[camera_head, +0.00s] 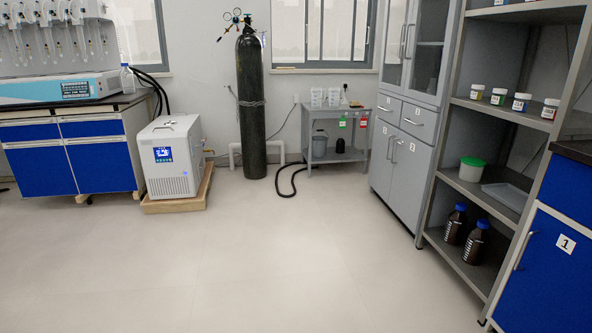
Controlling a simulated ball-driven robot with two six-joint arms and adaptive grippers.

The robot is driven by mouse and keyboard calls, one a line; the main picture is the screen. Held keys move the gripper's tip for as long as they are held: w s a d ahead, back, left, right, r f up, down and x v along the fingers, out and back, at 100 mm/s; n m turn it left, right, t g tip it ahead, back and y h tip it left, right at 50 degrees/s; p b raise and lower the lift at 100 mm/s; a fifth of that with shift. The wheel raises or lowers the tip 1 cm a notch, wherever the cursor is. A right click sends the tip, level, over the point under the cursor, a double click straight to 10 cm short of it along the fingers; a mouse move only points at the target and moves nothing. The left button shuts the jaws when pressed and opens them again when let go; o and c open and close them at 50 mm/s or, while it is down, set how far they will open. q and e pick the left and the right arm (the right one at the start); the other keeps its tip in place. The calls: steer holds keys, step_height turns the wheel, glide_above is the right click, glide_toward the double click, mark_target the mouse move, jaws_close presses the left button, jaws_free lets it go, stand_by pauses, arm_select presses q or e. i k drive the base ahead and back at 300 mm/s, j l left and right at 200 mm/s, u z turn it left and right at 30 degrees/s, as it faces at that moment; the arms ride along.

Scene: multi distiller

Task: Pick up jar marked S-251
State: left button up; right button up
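Several small white jars with coloured labels stand in a row on a middle shelf of the grey rack at the right. The label writing is too small to read, so I cannot tell which is S-251. Neither of my grippers is in view.
The rack (440,183) also holds a green-lidded tub (472,169), a grey tray (508,195) and brown bottles (455,224). A blue cabinet (550,262) stands at right. A gas cylinder (251,105) and chiller (170,157) stand at the back. The floor (270,255) is clear.

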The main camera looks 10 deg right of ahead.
mark_target(498, 96)
steer(key=i+z, duration=0.15)
steer(key=i, duration=0.3)
steer(key=i+z, duration=0.15)
steer(key=i, duration=0.3)
steer(key=i+j+z, duration=0.15)
steer(key=i, duration=0.3)
steer(key=i+j+z, duration=0.2)
steer(key=i, duration=0.25)
steer(key=i+j+z, duration=0.15)
steer(key=i, duration=0.25)
